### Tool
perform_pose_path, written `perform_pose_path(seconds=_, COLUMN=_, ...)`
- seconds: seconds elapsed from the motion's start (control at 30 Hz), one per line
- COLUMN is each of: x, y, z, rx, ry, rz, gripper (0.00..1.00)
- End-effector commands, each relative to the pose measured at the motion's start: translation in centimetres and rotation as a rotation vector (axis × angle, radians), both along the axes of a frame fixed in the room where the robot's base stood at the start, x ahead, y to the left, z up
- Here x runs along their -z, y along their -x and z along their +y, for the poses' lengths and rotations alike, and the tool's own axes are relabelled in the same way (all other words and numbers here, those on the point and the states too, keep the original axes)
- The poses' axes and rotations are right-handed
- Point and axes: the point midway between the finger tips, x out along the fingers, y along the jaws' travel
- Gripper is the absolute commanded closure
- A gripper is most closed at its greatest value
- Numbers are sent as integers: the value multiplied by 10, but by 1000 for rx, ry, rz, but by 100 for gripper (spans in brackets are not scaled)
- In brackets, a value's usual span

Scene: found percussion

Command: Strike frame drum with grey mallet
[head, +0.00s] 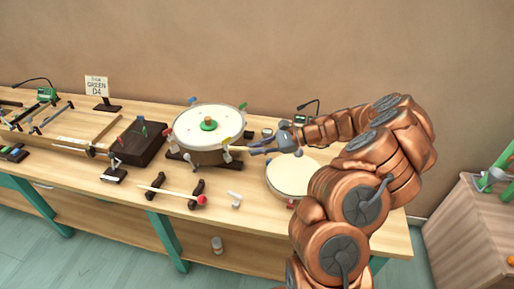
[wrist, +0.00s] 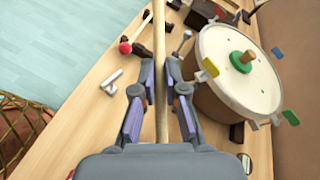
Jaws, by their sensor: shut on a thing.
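My gripper (head: 262,149) is shut on a pale wooden stick, which runs between its fingers (wrist: 160,105) and out of the top of the wrist view (wrist: 159,40). The mallet's head is not clear in either view, so I cannot confirm its colour. A large round drum (head: 190,122) with a cream top and coloured tabs stands just left of my gripper; it is at the right in the wrist view (wrist: 226,50). A flatter round cream drum (head: 292,175) lies below and right of my gripper, partly hidden by my arm. I cannot tell which is the frame drum.
A red-headed mallet (head: 202,200) lies across dark rests at the table's front. A small white object (head: 235,200) lies near it. A dark box (head: 138,146), a wooden frame (head: 88,126) and a sign (head: 97,86) stand left. A cabinet (head: 470,225) is at the right.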

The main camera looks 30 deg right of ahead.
Motion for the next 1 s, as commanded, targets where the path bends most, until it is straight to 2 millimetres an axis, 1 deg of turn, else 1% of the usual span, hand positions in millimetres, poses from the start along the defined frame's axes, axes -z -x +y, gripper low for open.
perform_pose_path(seconds=0.17, x=3, y=0, z=0, rx=0, ry=-6, rz=1, gripper=100)
perform_pose_path(seconds=0.27, x=18, y=0, z=-3, rx=0, ry=-40, rz=-3, gripper=100)
perform_pose_path(seconds=0.33, x=31, y=1, z=-7, rx=3, ry=-75, rz=-7, gripper=100)
perform_pose_path(seconds=0.57, x=65, y=3, z=-16, rx=2, ry=-189, rz=-27, gripper=100)
perform_pose_path(seconds=0.6, x=65, y=3, z=-17, rx=2, ry=-201, rz=-30, gripper=100)
perform_pose_path(seconds=0.63, x=59, y=3, z=-17, rx=1, ry=-197, rz=-32, gripper=100)
perform_pose_path(seconds=0.77, x=46, y=3, z=-17, rx=1, ry=-197, rz=-33, gripper=100)
perform_pose_path(seconds=1.0, x=-2, y=3, z=-16, rx=0, ry=-195, rz=-36, gripper=100)
